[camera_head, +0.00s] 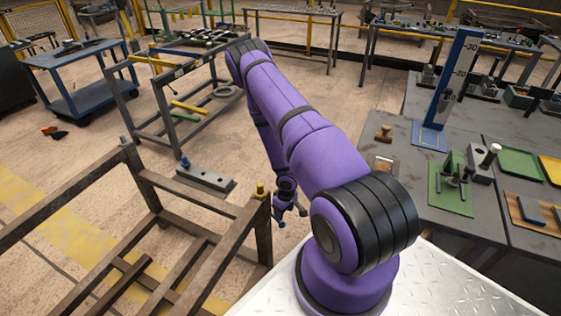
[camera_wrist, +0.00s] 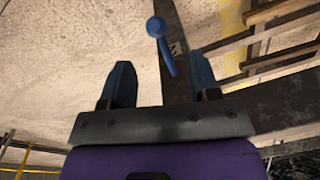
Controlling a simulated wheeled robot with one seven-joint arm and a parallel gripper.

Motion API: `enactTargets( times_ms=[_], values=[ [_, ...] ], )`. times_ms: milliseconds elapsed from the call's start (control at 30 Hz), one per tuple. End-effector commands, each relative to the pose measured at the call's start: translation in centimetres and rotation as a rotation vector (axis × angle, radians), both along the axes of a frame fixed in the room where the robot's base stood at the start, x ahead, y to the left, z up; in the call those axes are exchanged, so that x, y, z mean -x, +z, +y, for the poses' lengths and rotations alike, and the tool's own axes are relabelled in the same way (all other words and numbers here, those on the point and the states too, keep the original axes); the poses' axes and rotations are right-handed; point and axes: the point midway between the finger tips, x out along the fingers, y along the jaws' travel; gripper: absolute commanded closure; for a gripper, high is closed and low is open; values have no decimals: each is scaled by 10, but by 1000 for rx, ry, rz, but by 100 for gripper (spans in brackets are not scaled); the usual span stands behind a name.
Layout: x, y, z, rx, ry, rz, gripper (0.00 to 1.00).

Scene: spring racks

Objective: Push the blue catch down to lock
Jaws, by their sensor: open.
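The blue catch (camera_wrist: 157,27) shows in the wrist view as a round knob on a short stem, standing on a dark bar. It appears beyond and between the two blue fingers of my gripper (camera_wrist: 160,72), which are apart with nothing between them. In the head view a small blue knob (camera_head: 184,161) stands upright on a grey metal bar (camera_head: 208,181), probably the same catch. My gripper (camera_head: 291,216) hangs to the right of that bar, near the brown rack's corner post, partly hidden by my purple arm. I see no contact with the catch.
A blue cart (camera_head: 85,95) is far left.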

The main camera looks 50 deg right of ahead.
Motion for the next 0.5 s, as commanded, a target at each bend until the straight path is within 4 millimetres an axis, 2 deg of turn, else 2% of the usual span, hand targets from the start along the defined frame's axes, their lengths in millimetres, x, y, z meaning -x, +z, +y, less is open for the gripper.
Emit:
enactTargets(
  times_ms=[67, 500],
  values=[
    [-5, 5, 0, 25, 5, 42, 44],
    [-3, 76, -4, 20, -3, 38, 44]
  ],
)
